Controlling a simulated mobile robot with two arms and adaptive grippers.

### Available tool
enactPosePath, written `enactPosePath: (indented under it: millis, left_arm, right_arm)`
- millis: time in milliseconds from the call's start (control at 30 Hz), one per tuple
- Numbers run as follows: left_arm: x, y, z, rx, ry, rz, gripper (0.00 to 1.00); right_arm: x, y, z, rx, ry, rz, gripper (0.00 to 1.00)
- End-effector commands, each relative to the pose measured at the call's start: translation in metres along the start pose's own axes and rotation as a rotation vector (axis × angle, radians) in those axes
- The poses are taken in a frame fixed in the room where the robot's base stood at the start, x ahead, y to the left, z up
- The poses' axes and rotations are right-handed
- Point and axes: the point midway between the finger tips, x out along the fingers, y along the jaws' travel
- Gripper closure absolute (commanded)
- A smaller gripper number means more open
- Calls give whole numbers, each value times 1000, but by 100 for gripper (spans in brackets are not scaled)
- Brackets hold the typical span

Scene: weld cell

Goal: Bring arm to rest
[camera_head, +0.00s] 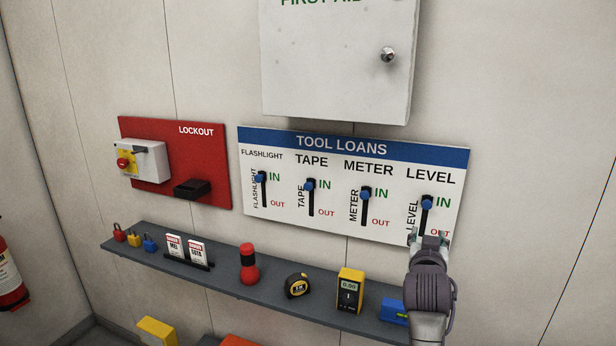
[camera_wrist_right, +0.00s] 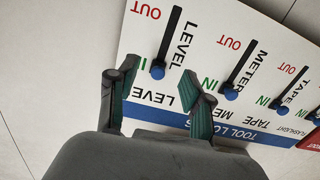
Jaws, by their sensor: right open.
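My right gripper (camera_head: 432,240) is in front of the lower right part of the TOOL LOANS board (camera_head: 330,222), just below the LEVEL slider's blue knob (camera_head: 427,202). In the right wrist view the gripper (camera_wrist_right: 155,85) is open, with nothing between its fingers, and the LEVEL knob (camera_wrist_right: 157,72) shows beyond the gap. All the sliders, FLASHLIGHT (camera_head: 261,176), TAPE (camera_head: 309,185), METER (camera_head: 366,192) and LEVEL, have their knobs at the upper IN end. Whether the gripper touches the board cannot be told. My left gripper is not in view.
A grey shelf (camera_head: 215,272) below the board holds padlocks (camera_head: 134,240), tags, a red flashlight (camera_head: 249,264), a tape measure (camera_head: 297,285), a yellow meter (camera_head: 349,291) and a blue level (camera_head: 393,310). A first aid cabinet (camera_head: 330,70) hangs above. A red LOCKOUT board (camera_head: 210,165) is left.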

Motion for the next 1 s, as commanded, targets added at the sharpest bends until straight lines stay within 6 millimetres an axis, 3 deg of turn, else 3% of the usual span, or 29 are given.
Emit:
enactPosePath:
  millis: [33,167,300,400,600,1000]
  left_arm:
    - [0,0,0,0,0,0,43]
    - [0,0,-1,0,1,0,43]
    - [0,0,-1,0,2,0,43]
    - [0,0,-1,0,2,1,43]
    - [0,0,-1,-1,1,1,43]
    - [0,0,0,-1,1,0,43]
  right_arm:
    - [-12,9,31,-25,-58,-2,50]
    - [-60,25,112,-90,-246,-44,50]
    - [-133,37,190,-172,-466,-126,50]
    - [-190,44,234,-229,-619,-197,50]
    - [-277,53,279,-305,-831,-312,50]
    - [-393,68,310,-397,-1092,-475,50]
